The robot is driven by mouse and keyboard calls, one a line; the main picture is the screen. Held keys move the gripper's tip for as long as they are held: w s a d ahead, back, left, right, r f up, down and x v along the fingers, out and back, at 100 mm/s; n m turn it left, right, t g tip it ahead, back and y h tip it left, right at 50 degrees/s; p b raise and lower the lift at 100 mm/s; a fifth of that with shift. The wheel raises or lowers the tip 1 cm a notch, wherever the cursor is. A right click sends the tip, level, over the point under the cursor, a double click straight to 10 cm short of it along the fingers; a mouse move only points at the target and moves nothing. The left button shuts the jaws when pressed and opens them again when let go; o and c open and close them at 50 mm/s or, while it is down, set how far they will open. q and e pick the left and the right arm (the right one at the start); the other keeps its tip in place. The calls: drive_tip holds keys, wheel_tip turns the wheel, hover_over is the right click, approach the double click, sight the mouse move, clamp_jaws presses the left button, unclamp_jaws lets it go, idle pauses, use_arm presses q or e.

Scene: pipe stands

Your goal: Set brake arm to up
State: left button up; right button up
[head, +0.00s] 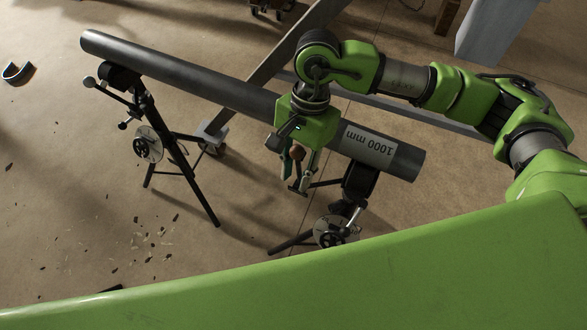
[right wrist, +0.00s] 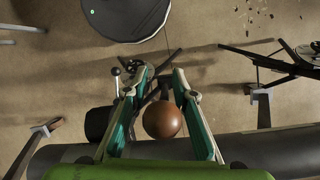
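A long dark pipe (head: 190,75) marked "1000 mm" lies across a left stand (head: 163,130) and a right stand (head: 358,182). The left stand has a small lever with a round grey knob (head: 90,82). In the right wrist view a similar grey knob (right wrist: 115,72) shows beside the left finger. My right gripper (head: 296,180) is at the pipe's near side, left of the right stand. Its fingers (right wrist: 162,75) are open. A brown ball (right wrist: 162,120) sits between them, with gaps on both sides. I cannot tell which part is the brake arm. My left gripper is out of view.
A grey beam (head: 285,60) slants behind the pipe, and a pale block (head: 493,30) stands at the upper right. A small dark curved piece (head: 17,72) lies at the far left. Debris is scattered on the floor below the left stand, which is otherwise mostly clear.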

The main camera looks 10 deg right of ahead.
drive_tip(key=shift+r, duration=0.15)
drive_tip(key=shift+w+r, duration=0.15)
drive_tip(key=v, duration=1.1)
drive_tip(key=shift+d+r, duration=0.15)
drive_tip(key=shift+r, duration=0.1)
